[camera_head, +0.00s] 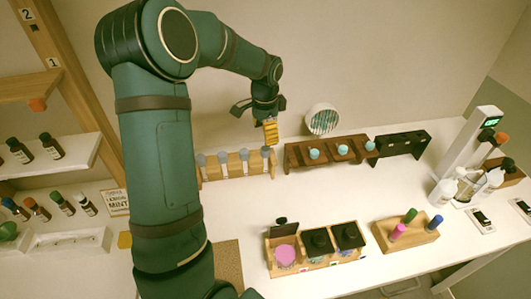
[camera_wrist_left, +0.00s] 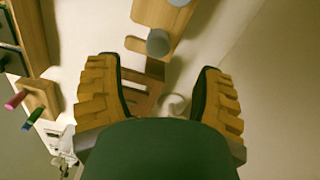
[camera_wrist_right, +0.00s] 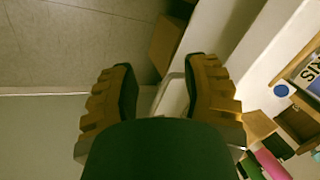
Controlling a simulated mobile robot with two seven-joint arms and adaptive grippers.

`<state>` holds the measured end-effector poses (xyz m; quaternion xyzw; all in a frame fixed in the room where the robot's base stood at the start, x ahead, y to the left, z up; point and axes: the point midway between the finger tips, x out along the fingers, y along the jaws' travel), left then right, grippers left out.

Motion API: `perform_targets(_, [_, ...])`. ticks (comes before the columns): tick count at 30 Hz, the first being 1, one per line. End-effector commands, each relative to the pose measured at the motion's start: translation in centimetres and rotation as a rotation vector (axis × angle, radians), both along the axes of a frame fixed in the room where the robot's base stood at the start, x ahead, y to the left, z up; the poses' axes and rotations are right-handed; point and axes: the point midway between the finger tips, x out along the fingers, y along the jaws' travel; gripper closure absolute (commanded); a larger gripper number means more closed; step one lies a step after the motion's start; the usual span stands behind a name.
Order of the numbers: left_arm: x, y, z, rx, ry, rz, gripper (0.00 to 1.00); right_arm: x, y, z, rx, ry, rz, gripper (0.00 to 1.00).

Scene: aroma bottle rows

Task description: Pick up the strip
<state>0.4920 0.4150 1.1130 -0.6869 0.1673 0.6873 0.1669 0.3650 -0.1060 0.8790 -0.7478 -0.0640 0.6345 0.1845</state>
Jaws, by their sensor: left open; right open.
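I cannot pick out a strip for certain. A round white holder (camera_head: 322,119) with thin greenish slats stands at the back of the counter; whether these are strips, I cannot tell. My left gripper (camera_head: 268,120) is raised above the wooden rack with grey-topped pieces, left of the round holder. In the left wrist view its fingers (camera_wrist_left: 160,95) are wide apart with nothing between them, and a pale ring (camera_wrist_left: 172,104) shows beyond them. My right gripper (camera_wrist_right: 160,92) is open and empty, seen only in its own wrist view, over the floor and a pale edge.
A light wooden rack (camera_head: 208,172), a brown rack (camera_head: 295,160) and a black rack (camera_head: 415,145) line the back. A three-part wooden box (camera_head: 313,262) and a wooden block (camera_head: 400,240) with coloured pieces stand in front. The counter's middle is clear.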

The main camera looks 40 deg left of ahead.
Motion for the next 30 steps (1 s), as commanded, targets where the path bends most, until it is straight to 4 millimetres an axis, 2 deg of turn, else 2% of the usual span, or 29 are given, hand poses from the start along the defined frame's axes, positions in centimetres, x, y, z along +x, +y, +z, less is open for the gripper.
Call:
perform_targets(3, [0.0, 0.0, -1.7, 0.0, 0.002, 0.0, 0.32, 0.0, 0.0, -0.1, 0.0, 0.0, 0.0, 0.53])
perform_targets(10, [-0.1, -0.1, -3.2, 0.0, 0.002, -0.001, 0.32, 0.0, 0.0, -0.2, 0.0, 0.0, 0.0, 0.53])
perform_targets(19, [-0.3, -0.3, -7.2, 0.0, 0.002, 0.0, 0.32, 0.0, 0.0, -0.2, 0.0, 0.0, 0.0, 0.53])
perform_targets(29, [-0.2, -0.3, -7.8, 0.001, 0.0, 0.0, 0.32, 0.0, 0.0, -0.2, 0.0, 0.0, 0.0, 0.53])
perform_targets(30, [-0.2, -0.3, -7.8, 0.001, 0.0, 0.0, 0.41, 0.0, 0.0, -0.2, 0.0, 0.0, 0.0, 0.53])
